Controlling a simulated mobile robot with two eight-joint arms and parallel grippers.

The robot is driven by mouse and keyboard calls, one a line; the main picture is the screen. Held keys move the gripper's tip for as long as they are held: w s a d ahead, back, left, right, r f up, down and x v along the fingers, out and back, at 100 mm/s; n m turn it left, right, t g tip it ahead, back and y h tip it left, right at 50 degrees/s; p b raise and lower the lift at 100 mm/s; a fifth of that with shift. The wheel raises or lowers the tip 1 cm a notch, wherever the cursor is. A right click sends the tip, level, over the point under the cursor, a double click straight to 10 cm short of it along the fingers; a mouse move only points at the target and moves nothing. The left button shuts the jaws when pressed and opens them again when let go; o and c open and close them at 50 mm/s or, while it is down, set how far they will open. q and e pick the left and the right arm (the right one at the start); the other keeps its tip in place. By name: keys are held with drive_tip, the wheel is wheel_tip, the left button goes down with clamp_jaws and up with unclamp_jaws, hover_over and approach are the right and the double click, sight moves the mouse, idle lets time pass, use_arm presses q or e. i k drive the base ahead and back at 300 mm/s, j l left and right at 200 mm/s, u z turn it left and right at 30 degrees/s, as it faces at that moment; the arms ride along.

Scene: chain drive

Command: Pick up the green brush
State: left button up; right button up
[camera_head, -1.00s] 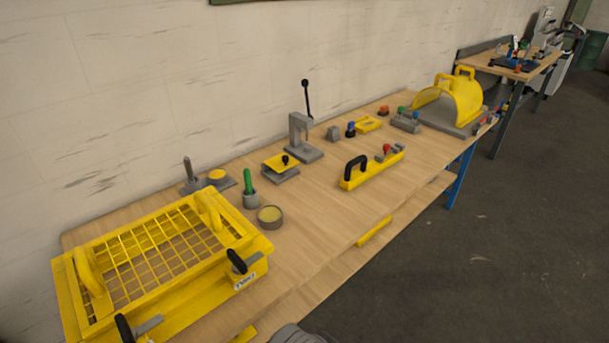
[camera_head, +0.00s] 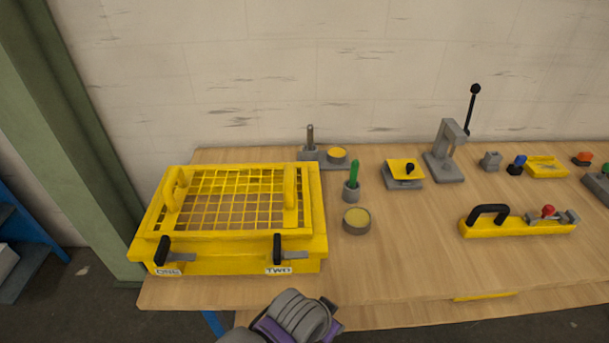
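The green brush (camera_head: 354,173) stands upright in a small grey round holder (camera_head: 351,193) on the wooden workbench, right of the yellow grid-topped box. Only its green handle shows; its lower end is hidden in the holder. A grey round dish with yellow contents (camera_head: 357,220) sits just in front of it. A grey and purple part of my own arm shows at the bottom edge, in front of the bench. Neither gripper's fingers are in view.
The yellow box (camera_head: 230,265), with latches labelled ONE and TWO, fills the bench's left. A grey press with a black lever (camera_head: 446,150), a yellow-topped block (camera_head: 404,171) and a yellow handled bar (camera_head: 520,228) stand to the right. Bare bench (camera_head: 410,260) lies in front.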

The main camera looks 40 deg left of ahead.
sight(355, 165)
drive_tip(key=i+u, duration=0.1)
drive_tip(key=u, duration=0.3)
drive_tip(key=i+u, duration=0.1)
drive_tip(key=u, duration=0.35)
drive_tip(key=i+l+u, duration=0.1)
drive_tip(key=u, duration=0.3)
drive_tip(key=i+l+u, duration=0.1)
drive_tip(key=u, duration=0.35)
drive_tip(key=i+u, duration=0.2)
drive_tip(key=u, duration=0.15)
drive_tip(key=i+l+u, duration=0.1)
drive_tip(key=i+u, duration=0.25)
drive_tip(key=k, duration=0.1)
